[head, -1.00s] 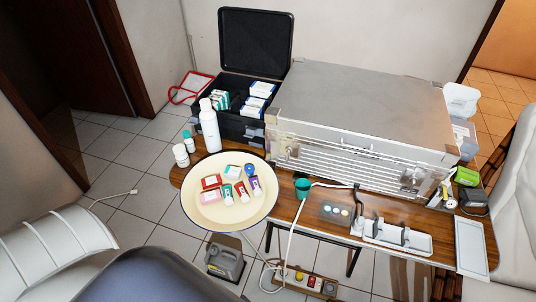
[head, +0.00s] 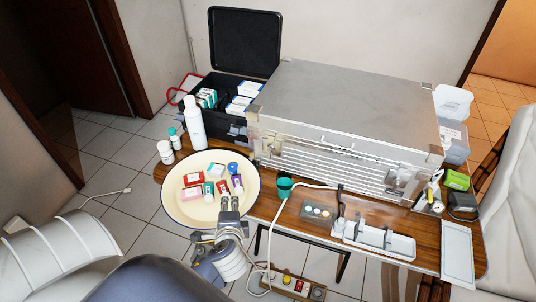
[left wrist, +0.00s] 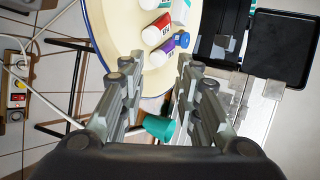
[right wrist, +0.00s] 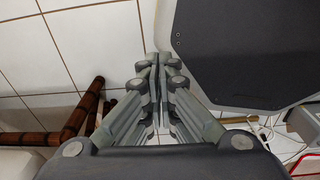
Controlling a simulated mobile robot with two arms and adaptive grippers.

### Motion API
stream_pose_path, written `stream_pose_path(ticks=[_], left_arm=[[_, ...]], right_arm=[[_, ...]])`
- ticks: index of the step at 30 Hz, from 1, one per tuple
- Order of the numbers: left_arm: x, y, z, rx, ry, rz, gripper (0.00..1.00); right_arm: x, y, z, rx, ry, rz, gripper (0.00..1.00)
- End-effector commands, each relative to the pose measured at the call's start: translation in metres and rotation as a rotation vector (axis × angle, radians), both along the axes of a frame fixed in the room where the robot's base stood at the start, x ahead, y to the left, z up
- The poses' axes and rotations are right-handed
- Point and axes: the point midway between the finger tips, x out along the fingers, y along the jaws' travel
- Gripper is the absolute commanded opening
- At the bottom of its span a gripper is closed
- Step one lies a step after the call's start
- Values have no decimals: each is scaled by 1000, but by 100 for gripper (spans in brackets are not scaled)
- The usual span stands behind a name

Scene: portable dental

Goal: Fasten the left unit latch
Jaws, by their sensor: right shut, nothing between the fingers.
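The portable dental unit (head: 350,105) is a large silver metal case on the wooden table, with a slatted front. The left latch area (head: 268,147) is at its front left corner; whether the latch is fastened is too small to tell. My left gripper (head: 231,203) is open and empty over the front edge of the round cream tray, apart from the case and to the front left of the latch. My right gripper (right wrist: 159,62) is shut and empty, away from the table, over the floor.
The cream tray (head: 180,200) holds several small boxes and tubes. A white bottle (head: 194,125) stands behind it. A green cup (head: 285,188) with a white hose sits right of my left gripper. An open black case (head: 225,115) stands left of the unit.

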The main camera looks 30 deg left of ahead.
Motion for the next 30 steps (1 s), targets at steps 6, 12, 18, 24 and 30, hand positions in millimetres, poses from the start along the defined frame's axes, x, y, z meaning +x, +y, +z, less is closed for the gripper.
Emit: stream_pose_path(ticks=[6, 12, 18, 24, 30], left_arm=[[64, 20, 37, 695, 62, -364, 30], [100, 5, 41, 1223, 183, -642, 30], [114, -7, 33, 1487, 264, -781, 30], [127, -6, 32, 1530, 276, -800, 30], [158, 2, 33, 1526, 275, -797, 30]], right_arm=[[4, -10, 0, -12, -6, -4, 0], [5, -10, 0, -12, -7, -4, 0], [5, -7, 0, -9, -7, -2, 0], [4, 1, 2, 2, -7, -2, 0], [4, 5, 7, 6, -7, -2, 0]])
